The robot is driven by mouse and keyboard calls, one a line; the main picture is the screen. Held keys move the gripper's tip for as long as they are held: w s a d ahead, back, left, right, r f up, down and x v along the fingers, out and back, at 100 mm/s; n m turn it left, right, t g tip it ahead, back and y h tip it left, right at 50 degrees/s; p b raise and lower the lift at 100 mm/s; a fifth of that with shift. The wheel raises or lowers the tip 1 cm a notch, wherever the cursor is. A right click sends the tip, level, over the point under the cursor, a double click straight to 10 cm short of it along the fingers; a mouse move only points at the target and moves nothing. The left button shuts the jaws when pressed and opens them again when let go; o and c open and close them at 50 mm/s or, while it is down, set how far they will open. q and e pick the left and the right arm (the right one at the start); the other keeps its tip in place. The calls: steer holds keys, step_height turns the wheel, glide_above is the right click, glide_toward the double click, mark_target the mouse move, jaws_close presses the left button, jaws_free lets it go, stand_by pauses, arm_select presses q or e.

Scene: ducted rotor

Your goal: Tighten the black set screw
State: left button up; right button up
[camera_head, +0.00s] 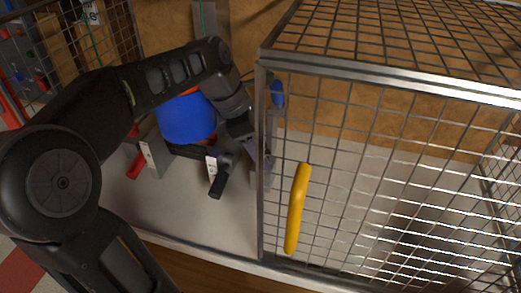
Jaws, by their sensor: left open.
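The black set screw (217,186) shows as a dark handle, tilted, beside a white labelled bracket (211,168) in the middle of the view. My left arm reaches over from the left and bends down at the bracket's right. My left gripper (262,160) is open, just right of the black set screw and apart from its handle end. The cage's corner post partly hides the gripper, so its fingertips are hard to make out. A blue drum (187,118) stands behind the brackets, partly covered by my arm. My right gripper is not in view.
A wire cage (380,95) with a yellow handle (297,208) fills the right side, its post close to my gripper. A red handle (136,166) sits by another white bracket (153,157) on the left. The pale tabletop (190,215) is clear in front.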

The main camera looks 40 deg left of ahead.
arm_select(q)
jaws_close()
stand_by(0.6)
